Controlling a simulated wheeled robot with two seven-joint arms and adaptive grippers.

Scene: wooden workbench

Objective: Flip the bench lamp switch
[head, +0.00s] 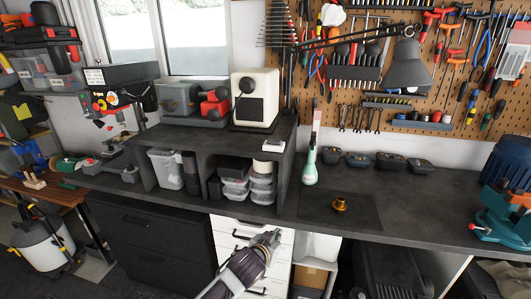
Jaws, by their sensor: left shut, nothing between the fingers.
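The bench lamp has a grey cone shade (408,68) on a thin black arm in front of the pegboard at the upper right. A small white block (272,145) sits at the front right edge of the raised shelf; it may be the lamp switch, but I cannot tell at this size. My left gripper (272,238) is shut and empty. It shows low in the middle, in front of the white drawers, below and apart from the white block. My right gripper is not in view.
The dark bench top (440,195) is mostly clear at the right. A green bottle (310,168) and a small brass part (340,205) stand there. A cream speaker (255,97) is on the raised shelf (210,137). A teal vise (503,218) is at the far right.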

